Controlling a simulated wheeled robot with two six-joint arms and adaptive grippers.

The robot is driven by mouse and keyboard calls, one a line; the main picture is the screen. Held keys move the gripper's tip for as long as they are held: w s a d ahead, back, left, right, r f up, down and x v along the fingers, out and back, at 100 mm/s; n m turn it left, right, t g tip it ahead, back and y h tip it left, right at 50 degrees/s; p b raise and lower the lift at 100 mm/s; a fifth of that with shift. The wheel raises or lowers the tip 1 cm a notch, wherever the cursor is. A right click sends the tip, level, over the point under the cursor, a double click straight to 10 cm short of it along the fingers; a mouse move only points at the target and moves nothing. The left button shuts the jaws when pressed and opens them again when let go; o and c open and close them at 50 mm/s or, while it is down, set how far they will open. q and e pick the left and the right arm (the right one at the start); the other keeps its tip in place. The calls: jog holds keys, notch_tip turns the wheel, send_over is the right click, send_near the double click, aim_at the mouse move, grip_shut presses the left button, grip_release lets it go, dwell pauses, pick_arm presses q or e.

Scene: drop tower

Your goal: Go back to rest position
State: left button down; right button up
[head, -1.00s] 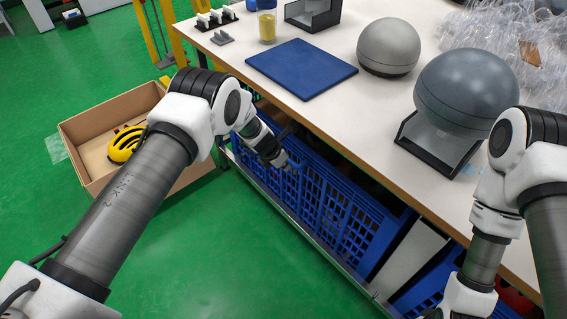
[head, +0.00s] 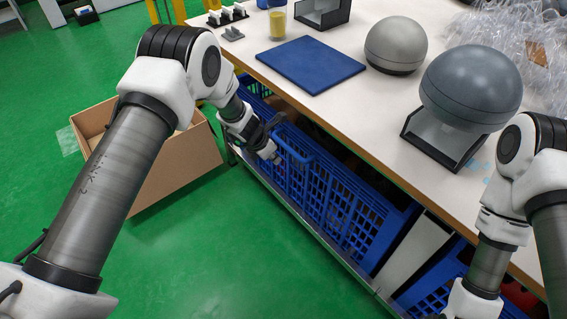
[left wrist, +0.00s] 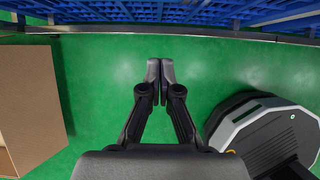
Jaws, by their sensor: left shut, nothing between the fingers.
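My left gripper (head: 272,155) is in front of the blue crates under the table, below the table's front edge. In the left wrist view its fingers (left wrist: 160,72) are together with nothing between them, over the green floor. My right arm comes down at the right side of the head view, and its gripper is outside the picture.
Blue crates (head: 335,212) sit on a shelf under the white table (head: 375,110). A cardboard box (head: 178,170) stands on the floor at left. A blue mat (head: 310,65) and a dark grey dome (head: 470,85) on a stand are on the table. Green floor is clear in front.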

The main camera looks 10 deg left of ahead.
pick_arm(q)
jog(key=s+a+f+m+g+y, duration=0.1)
jog(key=s+a+f+m+g, duration=0.3)
jog(key=s, duration=0.9)
jog(key=s+a+f+m+g+y, duration=0.15)
jog(key=s+m, duration=0.35)
jog(key=s, duration=0.7)
jog(key=s+a+f+m+g+y, duration=0.15)
jog(key=s+a+f+m, duration=0.3)
jog(key=s, duration=0.85)
jog(key=s+d+r+m+t, duration=0.1)
jog(key=s+d+r+m, duration=0.15)
jog(key=s+m, duration=0.45)
jog(key=w+r+m+t+p, duration=0.1)
jog(key=w+r+m+p, duration=0.3)
jog(key=r+m+p, duration=0.4)
notch_tip(320, 180, up, 6)
jog(key=p, duration=0.5)
jog(key=shift+d+t+h+p, duration=0.35)
jog(key=shift+d+t+h, duration=0.05)
